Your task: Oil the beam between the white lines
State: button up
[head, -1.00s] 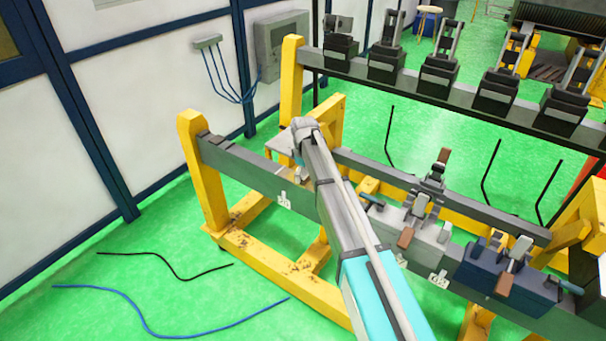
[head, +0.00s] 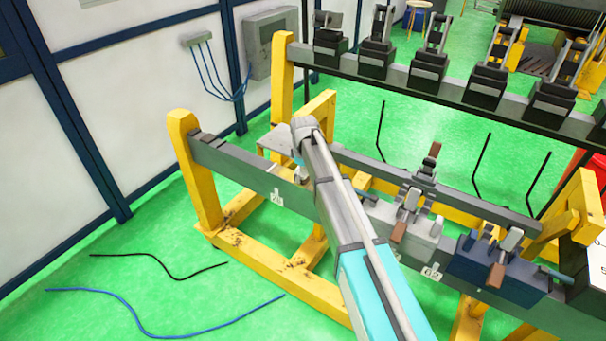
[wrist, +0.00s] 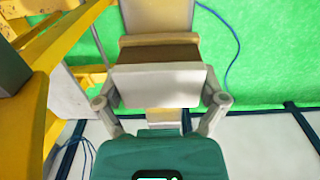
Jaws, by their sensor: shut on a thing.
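The beam (head: 240,168) is a long dark grey bar on yellow supports, running from upper left to lower right in the head view. White lines on it cannot be made out; small white tags hang on its front. My gripper, at the far end of my arm, is mostly hidden by my wrist in the head view, above the beam's left part. In the wrist view my gripper (wrist: 160,103) is shut on a pale block-like tool (wrist: 158,85) with a brown band and a tan edge. I cannot tell whether the tool touches the beam.
Grey and dark blue clamp fixtures (head: 408,215) (head: 497,262) sit on the beam right of my arm. A rear rail (head: 395,72) carries several black clamps. A yellow post (head: 190,165) stands at the beam's left end. Black and blue cables (head: 165,320) lie on the green floor.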

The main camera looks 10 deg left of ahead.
jog(key=shift+s+d+f, duration=0.1)
jog(key=shift+s+d, duration=0.25)
jog(key=shift+d, duration=0.4)
jog(key=shift+s+d, duration=0.35)
jog(key=shift+d, duration=0.35)
jog(key=shift+d, duration=0.1)
jog(key=shift+s+d, duration=0.35)
jog(key=shift+d, duration=0.35)
jog(key=shift+s+d, duration=0.35)
jog(key=shift+d, duration=0.35)
jog(key=shift+s+d, duration=0.35)
jog(key=shift+d, duration=0.4)
jog(key=shift+s+d, duration=0.35)
jog(key=shift+d, duration=0.4)
jog(key=shift+s+d, duration=0.35)
jog(key=shift+d, duration=0.4)
jog(key=shift+s+d, duration=0.3)
jog(key=shift+d, duration=0.4)
